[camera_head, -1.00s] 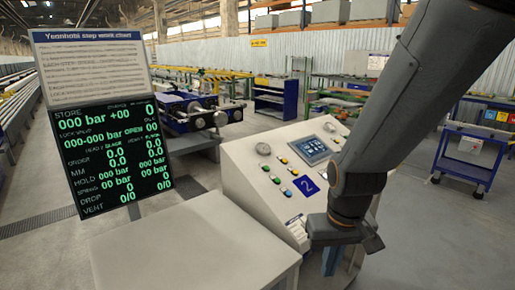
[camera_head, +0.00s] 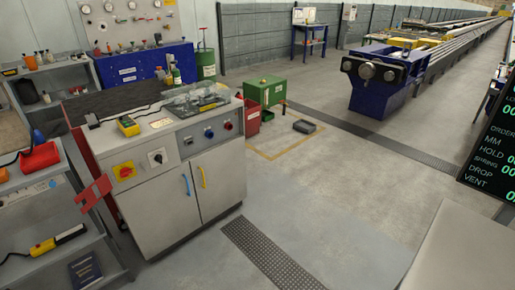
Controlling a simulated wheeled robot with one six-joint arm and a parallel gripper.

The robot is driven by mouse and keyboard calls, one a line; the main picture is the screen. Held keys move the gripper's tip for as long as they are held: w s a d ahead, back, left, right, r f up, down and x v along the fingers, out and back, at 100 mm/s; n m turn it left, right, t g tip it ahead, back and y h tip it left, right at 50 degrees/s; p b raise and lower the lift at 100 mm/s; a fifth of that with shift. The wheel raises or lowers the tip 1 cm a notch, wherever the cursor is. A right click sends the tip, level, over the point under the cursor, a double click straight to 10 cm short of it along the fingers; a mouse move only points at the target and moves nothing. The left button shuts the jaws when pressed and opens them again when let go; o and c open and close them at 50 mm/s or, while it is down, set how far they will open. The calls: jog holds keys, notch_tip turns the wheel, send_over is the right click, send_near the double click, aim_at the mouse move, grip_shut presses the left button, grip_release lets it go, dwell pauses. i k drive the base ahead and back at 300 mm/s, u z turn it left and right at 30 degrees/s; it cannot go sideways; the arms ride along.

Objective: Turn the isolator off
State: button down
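A rotary switch with a red knob on a yellow plate (camera_head: 124,171), which looks like the isolator, is on the front of a grey cabinet (camera_head: 215,185) at the left. The exact angle of its knob is too small to tell. To its right is a black rotary knob on a white plate (camera_head: 157,157). My gripper is not in view now, and no part of my arm shows near the cabinet.
A red plate (camera_head: 93,192) sticks out at the cabinet's left side, near the isolator. A grey shelf (camera_head: 45,215) with tools stands left of it. Open floor (camera_head: 330,200) lies in front and to the right. A pale table (camera_head: 465,250) stands at the lower right.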

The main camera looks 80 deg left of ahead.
aim_at(124, 172)
jog(key=u, duration=3.8)
jog(key=k, duration=0.5)
jog(key=u, duration=0.65)
jog(key=i, duration=1.45)
jog(key=z, duration=0.35)
